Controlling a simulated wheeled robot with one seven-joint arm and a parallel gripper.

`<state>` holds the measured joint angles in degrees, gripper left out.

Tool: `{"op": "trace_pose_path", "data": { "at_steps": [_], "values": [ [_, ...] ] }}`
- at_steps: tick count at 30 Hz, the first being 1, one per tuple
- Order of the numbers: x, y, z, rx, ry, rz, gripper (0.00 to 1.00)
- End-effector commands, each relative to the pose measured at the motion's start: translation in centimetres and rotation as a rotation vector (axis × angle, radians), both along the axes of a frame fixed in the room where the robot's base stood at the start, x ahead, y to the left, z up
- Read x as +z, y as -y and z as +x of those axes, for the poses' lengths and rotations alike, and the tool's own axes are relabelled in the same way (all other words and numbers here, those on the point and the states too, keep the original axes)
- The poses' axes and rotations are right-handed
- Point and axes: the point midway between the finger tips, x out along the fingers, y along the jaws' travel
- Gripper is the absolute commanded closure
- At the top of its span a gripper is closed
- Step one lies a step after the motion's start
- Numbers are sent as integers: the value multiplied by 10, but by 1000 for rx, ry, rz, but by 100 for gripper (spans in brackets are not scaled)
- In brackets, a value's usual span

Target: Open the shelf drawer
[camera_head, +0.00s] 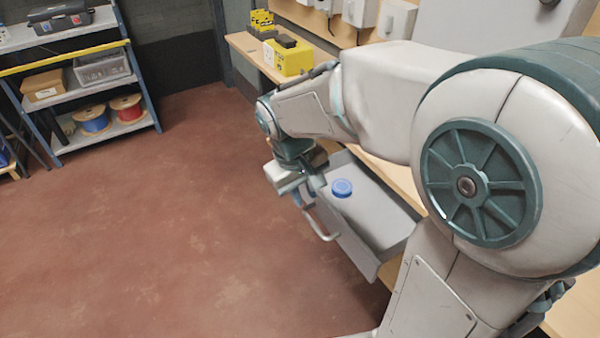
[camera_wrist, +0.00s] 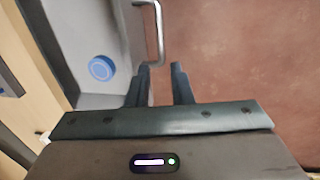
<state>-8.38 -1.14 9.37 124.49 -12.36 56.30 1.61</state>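The grey shelf drawer (camera_head: 372,222) is pulled out from under the wooden worktop, and its inside shows. A round blue thing (camera_head: 342,187) lies in it; it also shows in the wrist view (camera_wrist: 101,68). The drawer's metal bar handle (camera_head: 322,223) is on its front face. In the wrist view the handle (camera_wrist: 160,32) runs down towards my fingertips. My gripper (camera_wrist: 161,70) is open, its two fingers apart at the handle's near end. I cannot tell whether a finger touches the handle. In the head view my gripper (camera_head: 303,196) is partly blurred.
The worktop (camera_head: 250,46) runs along the right wall and carries a yellow case (camera_head: 288,57). A metal shelf rack (camera_head: 75,75) with boxes and cable spools stands at the back left. The red floor (camera_head: 150,220) in front of the drawer is clear.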

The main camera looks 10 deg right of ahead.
Motion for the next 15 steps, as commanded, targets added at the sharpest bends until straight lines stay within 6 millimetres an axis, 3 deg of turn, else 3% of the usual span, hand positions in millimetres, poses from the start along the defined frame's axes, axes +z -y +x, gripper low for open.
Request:
{"op": "trace_pose_path", "data": {
  "at_steps": [1, 6, 15],
  "values": [
    [13, -2, 0, 1, 5, 2, 80],
    [41, -7, -2, 0, 2, 1, 80],
    [56, -10, -4, 0, -1, 0, 80]
  ]
}}
